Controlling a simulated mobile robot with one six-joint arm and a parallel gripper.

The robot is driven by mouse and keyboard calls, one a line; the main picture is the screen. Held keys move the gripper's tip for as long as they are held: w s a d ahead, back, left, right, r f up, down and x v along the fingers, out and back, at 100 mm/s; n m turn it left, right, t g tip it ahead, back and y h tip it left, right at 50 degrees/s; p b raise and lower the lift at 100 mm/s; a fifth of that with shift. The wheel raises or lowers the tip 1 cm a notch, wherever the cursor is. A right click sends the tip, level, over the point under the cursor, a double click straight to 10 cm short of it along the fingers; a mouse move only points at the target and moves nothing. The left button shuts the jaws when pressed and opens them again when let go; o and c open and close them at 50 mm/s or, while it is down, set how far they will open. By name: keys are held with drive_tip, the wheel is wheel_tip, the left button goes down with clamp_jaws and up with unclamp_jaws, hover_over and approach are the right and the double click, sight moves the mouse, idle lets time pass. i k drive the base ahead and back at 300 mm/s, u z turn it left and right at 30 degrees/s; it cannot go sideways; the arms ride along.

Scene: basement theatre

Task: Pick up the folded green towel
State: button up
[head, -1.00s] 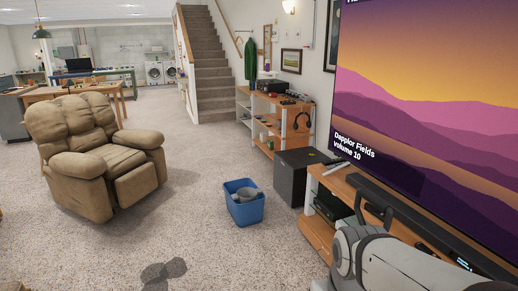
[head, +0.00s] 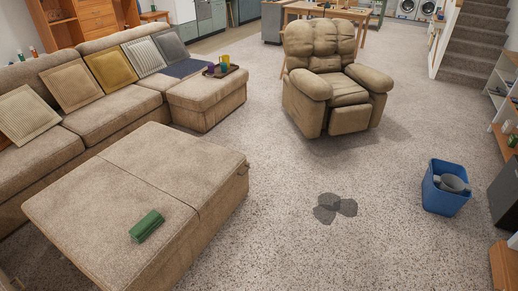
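The folded green towel (head: 146,226) lies on top of the beige ottoman (head: 165,165), near its front right side, at the lower left of the head view. It looks like a small, compact green bundle. Nothing is touching it but the ottoman top. My gripper is not in the head view now, so I cannot see whether it is open or shut.
A beige sectional sofa (head: 95,117) with several cushions runs behind the ottoman. A tray (head: 221,71) with cups sits on its chaise. A brown recliner (head: 335,80) and a blue bin (head: 446,188) stand to the right. Dark patches (head: 334,208) mark the open carpet.

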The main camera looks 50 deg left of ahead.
sight(150, 223)
drive_tip(key=z, duration=5.35)
drive_tip(key=i, duration=0.1)
drive_tip(key=z, duration=3.75)
